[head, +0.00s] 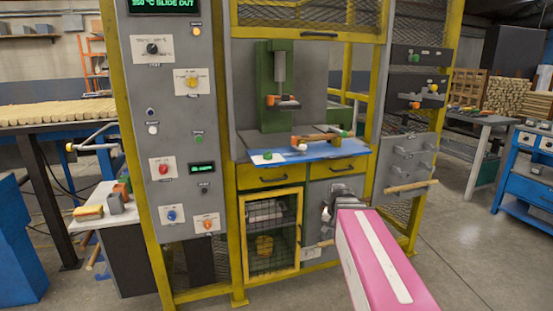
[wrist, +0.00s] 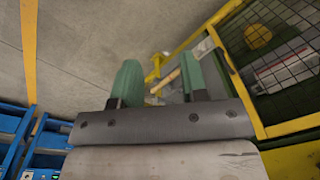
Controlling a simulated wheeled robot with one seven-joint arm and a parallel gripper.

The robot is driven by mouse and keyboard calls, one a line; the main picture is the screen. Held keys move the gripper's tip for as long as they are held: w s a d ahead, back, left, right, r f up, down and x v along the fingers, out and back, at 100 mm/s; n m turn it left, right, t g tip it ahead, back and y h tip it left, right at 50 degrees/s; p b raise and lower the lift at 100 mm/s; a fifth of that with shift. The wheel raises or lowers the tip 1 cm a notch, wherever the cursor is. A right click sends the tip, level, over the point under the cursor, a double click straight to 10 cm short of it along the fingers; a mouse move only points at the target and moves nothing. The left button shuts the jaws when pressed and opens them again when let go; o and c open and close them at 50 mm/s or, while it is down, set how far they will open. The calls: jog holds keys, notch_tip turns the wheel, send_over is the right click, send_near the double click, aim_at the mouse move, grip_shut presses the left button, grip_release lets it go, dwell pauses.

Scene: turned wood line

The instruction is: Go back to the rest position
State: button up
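My arm, with its pink link, reaches from the lower right of the head view toward the front of the yellow-framed machine. My gripper (head: 327,215) is small and partly hidden behind the arm there, near the cabinet below the blue work surface (head: 335,150). In the wrist view my gripper (wrist: 160,82) shows two green fingers standing wide apart. Nothing is between them except the floor and some blurred parts farther off, so it is open and empty.
A mesh door (head: 272,235) and yellow drawers (head: 270,177) are close to my gripper. A wooden-handled bar (head: 410,186) sticks out at the right. A control panel (head: 175,110) stands at the left. The floor (head: 470,240) at the right is clear.

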jog(key=s+a+f+n, duration=0.1)
jog(key=s+f+n, duration=0.1)
jog(key=f, duration=0.4)
jog(key=s+a+f+n, duration=0.1)
jog(key=s+f+n, duration=0.1)
jog(key=s+f, duration=0.3)
jog(key=shift+a+f+g, duration=0.3)
jog(key=shift+f, duration=0.35)
